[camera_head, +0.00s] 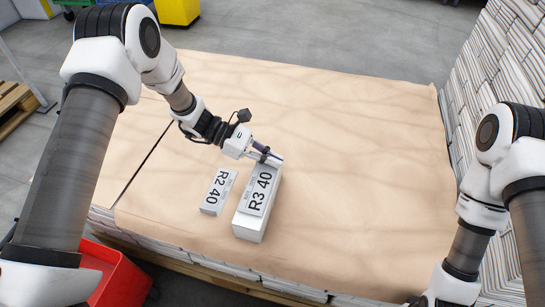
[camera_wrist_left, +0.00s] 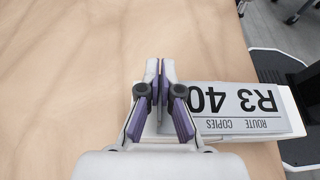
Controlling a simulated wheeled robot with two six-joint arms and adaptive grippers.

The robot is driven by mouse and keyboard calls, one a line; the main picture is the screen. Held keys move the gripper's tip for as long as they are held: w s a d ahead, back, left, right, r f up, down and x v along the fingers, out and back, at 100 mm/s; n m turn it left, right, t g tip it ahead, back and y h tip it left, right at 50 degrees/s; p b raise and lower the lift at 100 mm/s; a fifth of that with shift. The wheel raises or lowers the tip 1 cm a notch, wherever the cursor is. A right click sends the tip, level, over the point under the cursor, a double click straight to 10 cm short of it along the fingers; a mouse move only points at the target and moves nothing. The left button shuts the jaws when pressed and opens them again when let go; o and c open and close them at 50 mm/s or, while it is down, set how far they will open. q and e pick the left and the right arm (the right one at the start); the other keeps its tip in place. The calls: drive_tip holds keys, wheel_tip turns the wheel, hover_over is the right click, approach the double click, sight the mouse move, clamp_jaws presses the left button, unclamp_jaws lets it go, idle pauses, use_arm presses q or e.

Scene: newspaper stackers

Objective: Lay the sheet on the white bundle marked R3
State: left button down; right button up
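A grey sheet printed R3 40 (camera_head: 260,190) lies along the top of a long white bundle (camera_head: 249,228), roughly in line with it. In the left wrist view the sheet (camera_wrist_left: 235,108) appears upside down, with the bundle's white edge (camera_wrist_left: 293,112) beyond it. My left gripper (camera_head: 270,156) is at the far end of the sheet, beside the 40. Its fingertips (camera_wrist_left: 160,72) are together. They hide that end, so I cannot tell whether the sheet's edge is between them. My right gripper is out of view.
A smaller bundle labelled R2 40 (camera_head: 217,191) lies left of the R3 bundle. Both are on a wide brown-papered surface (camera_head: 350,150), clear to the right. Stacked newspapers (camera_head: 505,70) rise at right. A red bin (camera_head: 120,280) is at lower left.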

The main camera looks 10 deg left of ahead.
use_arm(q)
drive_tip(key=shift+f, duration=0.35)
drive_tip(key=c, duration=1.2)
unclamp_jaws()
drive_tip(key=shift+c, duration=0.2)
drive_tip(key=shift+a, duration=0.1)
drive_tip(key=v, duration=1.1)
drive_tip(key=shift+a+r, duration=0.25)
drive_tip(key=shift+a, duration=0.1)
